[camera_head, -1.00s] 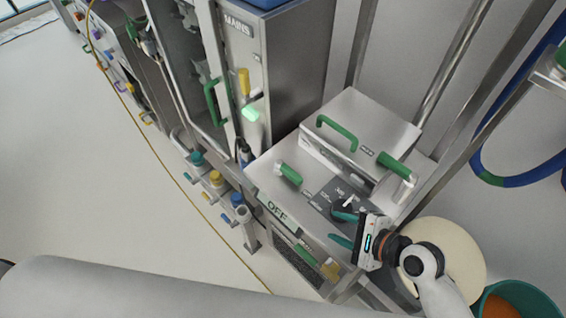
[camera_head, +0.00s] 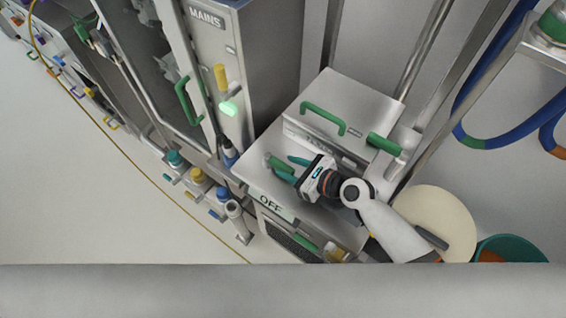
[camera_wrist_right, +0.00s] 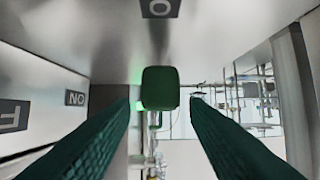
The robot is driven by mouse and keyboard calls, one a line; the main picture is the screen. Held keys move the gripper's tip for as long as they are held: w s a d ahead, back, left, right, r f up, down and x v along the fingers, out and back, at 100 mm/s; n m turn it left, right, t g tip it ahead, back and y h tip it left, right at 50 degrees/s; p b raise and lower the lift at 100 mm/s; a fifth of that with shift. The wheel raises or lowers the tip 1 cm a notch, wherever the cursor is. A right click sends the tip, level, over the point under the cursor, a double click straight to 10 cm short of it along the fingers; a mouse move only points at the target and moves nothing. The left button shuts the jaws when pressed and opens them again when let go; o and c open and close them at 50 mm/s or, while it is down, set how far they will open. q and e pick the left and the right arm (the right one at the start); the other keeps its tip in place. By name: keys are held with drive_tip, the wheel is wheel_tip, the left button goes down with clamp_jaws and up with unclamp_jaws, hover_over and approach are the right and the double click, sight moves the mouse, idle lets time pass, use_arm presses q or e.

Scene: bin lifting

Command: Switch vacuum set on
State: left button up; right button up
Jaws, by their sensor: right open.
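The vacuum set is probably the steel cabinet (camera_head: 262,183) with an "OFF" sign (camera_head: 271,204) on its front edge; its name is not readable. A green lever handle (camera_head: 277,162) stands on its top, near the front left corner. My right gripper (camera_head: 281,166) is open at this handle, with its teal fingers pointing left. In the right wrist view, the handle's green end (camera_wrist_right: 160,88) lies centred between the spread fingers (camera_wrist_right: 160,99). Whether a finger touches it I cannot tell. An "ON" label (camera_wrist_right: 76,98) shows upside down at the left there. My left gripper is not in view.
A raised box (camera_head: 345,105) with a green handle stands behind, and another green lever (camera_head: 384,143) is at its right. The tall "MAINS" cabinet (camera_head: 262,60) stands left of it. A cream round object (camera_head: 445,215) and a teal bin (camera_head: 515,247) are at the right.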

sight(279, 167)
drive_tip(key=shift+x, duration=1.3)
drive_tip(key=shift+c, duration=0.5)
clamp_jaws()
